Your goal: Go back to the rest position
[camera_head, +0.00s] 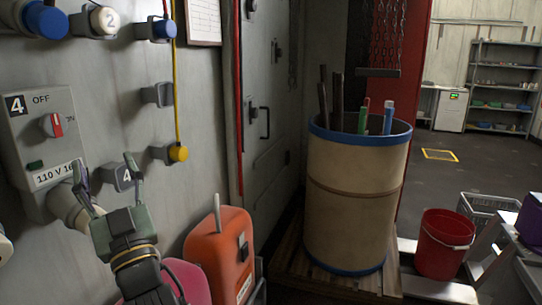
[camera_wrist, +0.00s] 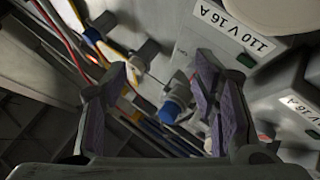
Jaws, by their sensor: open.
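My gripper (camera_head: 106,172) is at the lower left of the head view, in front of the grey wall. Its two fingers point up and stand apart, with nothing held between them. The left finger overlaps the switch box (camera_head: 38,140) marked 4, OFF and 110 V 16 A, near a cream cylindrical socket (camera_head: 66,210) under the box. I cannot tell whether they touch. In the wrist view both fingers of my gripper (camera_wrist: 161,75) are spread wide. A blue-ended connector (camera_wrist: 174,108) shows beyond the gap between them.
An orange canister (camera_head: 222,255) and a pink object (camera_head: 188,282) stand close to the right of my arm. A large drum (camera_head: 350,200) stands on a pallet, with a red bucket (camera_head: 443,245) farther right. Wall connectors and a yellow cable (camera_head: 176,90) hang above. Open floor lies at the back right.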

